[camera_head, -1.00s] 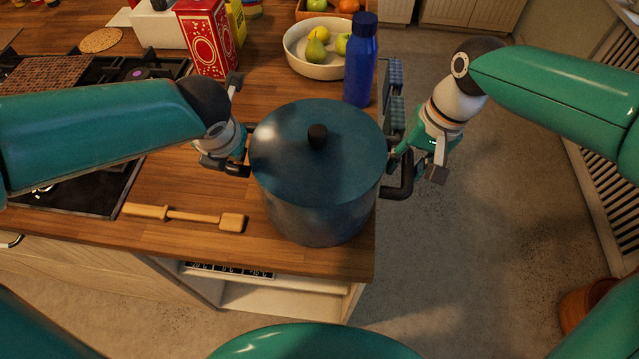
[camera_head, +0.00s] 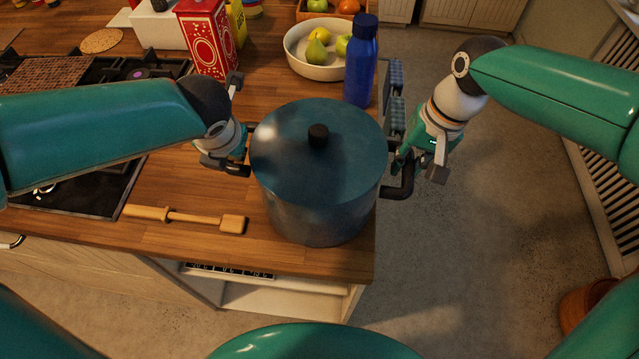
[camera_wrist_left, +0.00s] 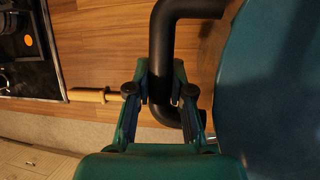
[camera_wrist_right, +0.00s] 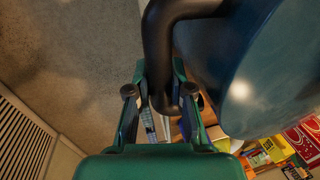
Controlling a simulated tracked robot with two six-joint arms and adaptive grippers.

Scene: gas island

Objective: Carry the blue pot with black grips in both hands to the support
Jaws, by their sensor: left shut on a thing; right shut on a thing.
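The blue pot (camera_head: 318,205) with its lid on and a black knob is upright at the right end of the wooden counter, in the middle of the head view. My left gripper (camera_head: 236,166) is shut on the pot's left black grip; the left wrist view shows the grip (camera_wrist_left: 161,60) between the fingers. My right gripper (camera_head: 402,172) is shut on the right black grip (camera_head: 405,186), beyond the counter's edge; the right wrist view shows that grip (camera_wrist_right: 157,60) between the fingers. Whether the pot touches the counter cannot be told. I cannot identify the support.
A blue bottle (camera_head: 361,62) stands close behind the pot, with a fruit bowl (camera_head: 300,63) beside it. A wooden utensil (camera_head: 185,216) lies left of the pot. The gas hob (camera_head: 100,190) is farther left, partly under my left arm. A red box (camera_head: 207,40) stands behind.

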